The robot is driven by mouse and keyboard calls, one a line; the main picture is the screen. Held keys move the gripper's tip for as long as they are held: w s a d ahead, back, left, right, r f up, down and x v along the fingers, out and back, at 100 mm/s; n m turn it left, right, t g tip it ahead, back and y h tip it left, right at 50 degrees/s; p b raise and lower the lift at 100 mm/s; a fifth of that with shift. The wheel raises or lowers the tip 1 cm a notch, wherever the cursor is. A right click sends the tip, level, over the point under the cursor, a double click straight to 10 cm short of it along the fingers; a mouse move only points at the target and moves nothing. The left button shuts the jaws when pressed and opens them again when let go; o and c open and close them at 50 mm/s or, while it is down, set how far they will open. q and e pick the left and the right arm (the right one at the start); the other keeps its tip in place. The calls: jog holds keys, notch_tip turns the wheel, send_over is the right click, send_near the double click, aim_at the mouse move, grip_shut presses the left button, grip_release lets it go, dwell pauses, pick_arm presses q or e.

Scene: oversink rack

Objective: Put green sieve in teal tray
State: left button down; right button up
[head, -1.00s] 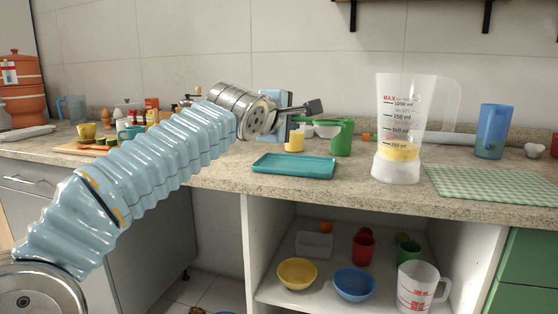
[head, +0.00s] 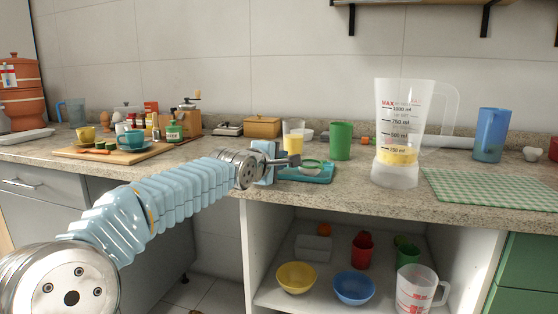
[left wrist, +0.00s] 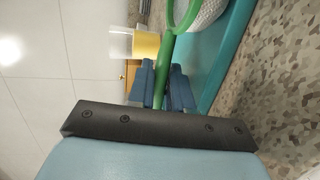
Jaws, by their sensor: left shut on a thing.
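My left gripper (head: 286,161) is shut on the handle of the green sieve (head: 313,162), at the left end of the teal tray (head: 318,180). The sieve's bowl is over the tray. In the left wrist view the green handle (left wrist: 162,62) runs between the blue fingers (left wrist: 161,88), and the pale mesh bowl (left wrist: 208,14) is beside the tray's teal surface (left wrist: 226,62). I cannot tell whether the bowl touches the tray floor. My right gripper is not in view.
A glass with yellow contents (head: 293,143) and a green cup (head: 341,141) stand just behind the tray. A clear blender jug (head: 403,130) stands to its right, then a checked green cloth (head: 490,187). A cutting board (head: 125,155) with cups lies at the left.

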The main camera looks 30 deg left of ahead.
pick_arm(q)
jog(key=shift+f, duration=0.1)
jog(key=shift+f, duration=0.1)
jog(key=c, duration=1.3)
grip_release()
jog(key=shift+s+r, duration=0.2)
jog(key=shift+r, duration=0.05)
jog(key=b+v, duration=0.1)
jog(key=v, duration=1)
jog(key=shift+s+r, duration=0.1)
jog(key=shift+s, duration=0.2)
